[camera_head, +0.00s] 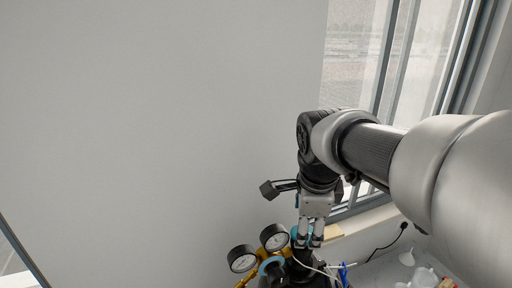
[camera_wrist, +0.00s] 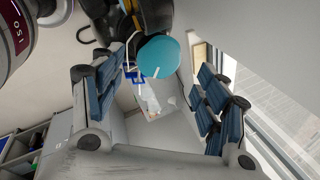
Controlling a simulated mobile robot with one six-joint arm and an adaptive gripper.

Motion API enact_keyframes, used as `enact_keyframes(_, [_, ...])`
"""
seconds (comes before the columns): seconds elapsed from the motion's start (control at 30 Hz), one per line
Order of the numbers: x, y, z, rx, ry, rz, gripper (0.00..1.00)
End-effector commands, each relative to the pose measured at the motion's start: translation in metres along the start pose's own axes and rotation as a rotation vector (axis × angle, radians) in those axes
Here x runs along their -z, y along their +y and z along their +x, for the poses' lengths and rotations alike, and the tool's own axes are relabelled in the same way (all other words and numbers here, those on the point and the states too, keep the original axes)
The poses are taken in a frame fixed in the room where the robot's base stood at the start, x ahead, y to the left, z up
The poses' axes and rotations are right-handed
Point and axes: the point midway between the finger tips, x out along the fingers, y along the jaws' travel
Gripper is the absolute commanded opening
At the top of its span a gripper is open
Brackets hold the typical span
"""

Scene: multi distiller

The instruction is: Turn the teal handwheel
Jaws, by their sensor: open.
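The teal handwheel (camera_wrist: 158,56) shows in the wrist view as a round teal disc at upper middle, with a dark body behind it. My gripper (camera_wrist: 158,75) has its blue-padded fingers spread on the left and right, with the disc in the gap between them as seen from the wrist. I cannot tell whether any finger touches it. In the head view my gripper (camera_head: 310,242) points down at the lower middle, over the equipment. A teal part (camera_head: 271,264) shows left of it, below the gauges; another sliver of teal is beside the fingers, mostly hidden.
Two round gauges (camera_head: 243,258) on brass fittings stand just left of my gripper. A bench (camera_head: 383,265) with clear glassware (camera_head: 424,276) and a black cable lies to the right. A window (camera_head: 390,60) is behind my arm. The wall at left is bare.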

Motion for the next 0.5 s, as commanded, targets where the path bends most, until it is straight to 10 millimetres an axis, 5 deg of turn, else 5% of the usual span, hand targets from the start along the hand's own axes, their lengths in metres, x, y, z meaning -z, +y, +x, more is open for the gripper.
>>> enact_keyframes(0.2, [0.000, 0.000, 0.034, -0.002, 0.001, 0.000, 0.68])
enact_keyframes(0.5, [0.000, 0.000, 0.045, 0.000, 0.000, 0.000, 0.68])
